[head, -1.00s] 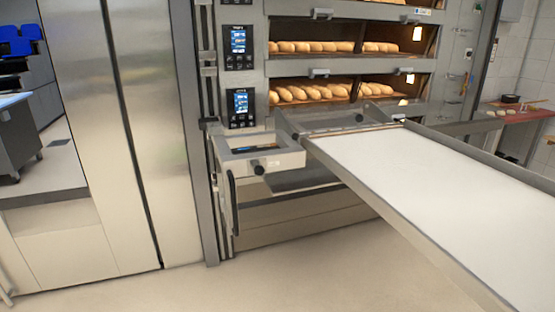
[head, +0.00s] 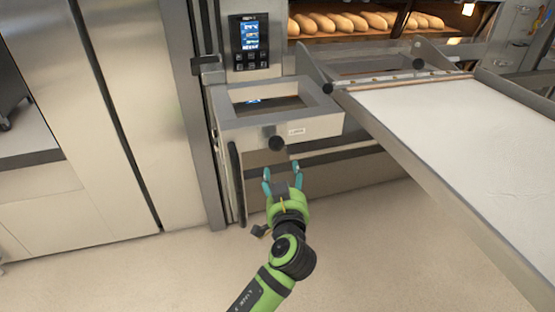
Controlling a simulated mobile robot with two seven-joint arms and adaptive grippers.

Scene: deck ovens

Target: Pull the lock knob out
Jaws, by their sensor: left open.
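The lock knob (head: 277,143) is a small black round knob on the front face of the grey metal frame (head: 236,133) beside the loader. My left gripper (head: 281,170) has teal fingertips and a green body. It is open and empty, just below the knob, with its fingertips pointing up toward it. I see a gap between the fingertips and the knob in the picture; the depth between them is hard to judge. My right gripper is not in view.
The loader with a white belt (head: 450,120) slopes across the right side. A black vertical handle (head: 237,185) hangs left of my gripper. A control panel (head: 249,41) is above the frame. Loaves (head: 350,21) lie in the oven deck. The floor in front is clear.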

